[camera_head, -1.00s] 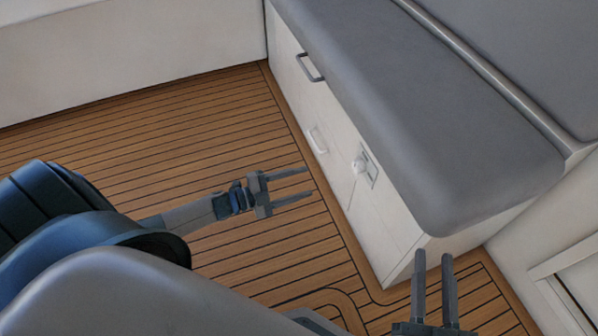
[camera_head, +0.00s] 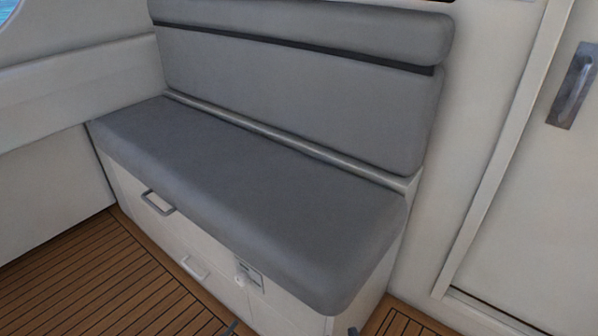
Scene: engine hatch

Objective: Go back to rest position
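Only small dark tips show at the bottom edge of the head view. One tip (camera_head: 230,328) looks like part of my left gripper, low in front of the bench. The other tip (camera_head: 352,331) looks like part of my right gripper, by the bench's near right corner. The rest of both grippers and both arms is out of the picture. I cannot tell whether either gripper is open or shut, and I see nothing held.
A grey cushioned bench (camera_head: 250,190) stands on a white base with a dark handle (camera_head: 158,203), a white handle (camera_head: 194,268) and a small latch panel (camera_head: 250,276). The wooden floor (camera_head: 95,285) is clear at lower left. A door with a metal handle (camera_head: 572,85) is at right.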

